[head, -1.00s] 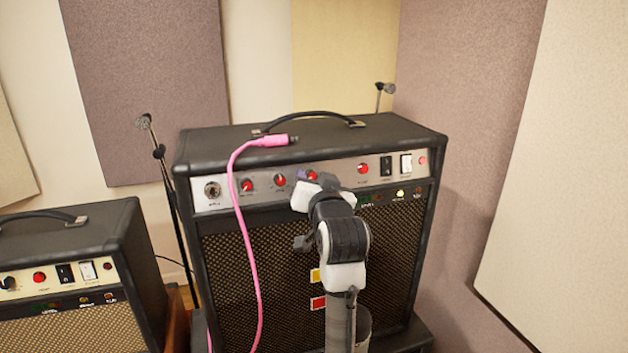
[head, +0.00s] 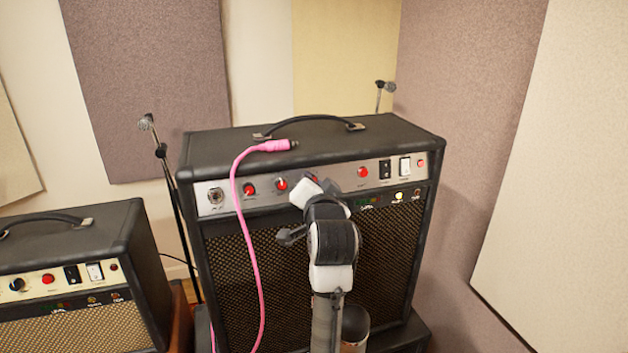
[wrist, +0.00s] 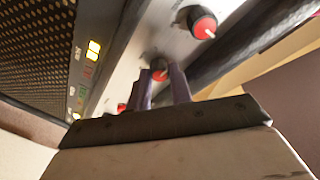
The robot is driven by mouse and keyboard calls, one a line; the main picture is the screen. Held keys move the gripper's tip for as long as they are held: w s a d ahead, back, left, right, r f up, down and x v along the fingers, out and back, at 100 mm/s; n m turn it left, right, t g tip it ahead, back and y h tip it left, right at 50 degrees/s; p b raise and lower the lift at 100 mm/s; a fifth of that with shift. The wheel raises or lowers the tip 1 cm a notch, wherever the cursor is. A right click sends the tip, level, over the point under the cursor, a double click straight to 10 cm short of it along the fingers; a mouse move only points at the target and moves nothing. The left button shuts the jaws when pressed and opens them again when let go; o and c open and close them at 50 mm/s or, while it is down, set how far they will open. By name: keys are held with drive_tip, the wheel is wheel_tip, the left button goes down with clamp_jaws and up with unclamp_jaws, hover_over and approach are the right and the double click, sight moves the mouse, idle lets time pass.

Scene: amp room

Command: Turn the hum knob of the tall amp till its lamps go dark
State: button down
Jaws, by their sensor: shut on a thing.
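The tall amp (head: 310,145) is black with a silver control panel and stands in the middle of the head view. My gripper (head: 312,181) is at the panel, right of two red knobs, and largely covers a third one. In the wrist view, its purple fingers (wrist: 161,84) are shut on that red-capped knob (wrist: 159,70), one on each side. I cannot read the knob's label. A bright yellow lamp (wrist: 94,47) shows in the wrist view.
A neighbouring red knob (wrist: 203,26) is close beyond the fingers. A pink cable (head: 246,225) lies on the amp's top and hangs down its front. Switches (head: 385,169) sit right of the knobs. A shorter amp (head: 75,260) stands left, with a microphone stand (head: 165,180) between.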

drive_tip(key=c, duration=1.3)
unclamp_jaws()
drive_tip(key=shift+o, duration=0.2)
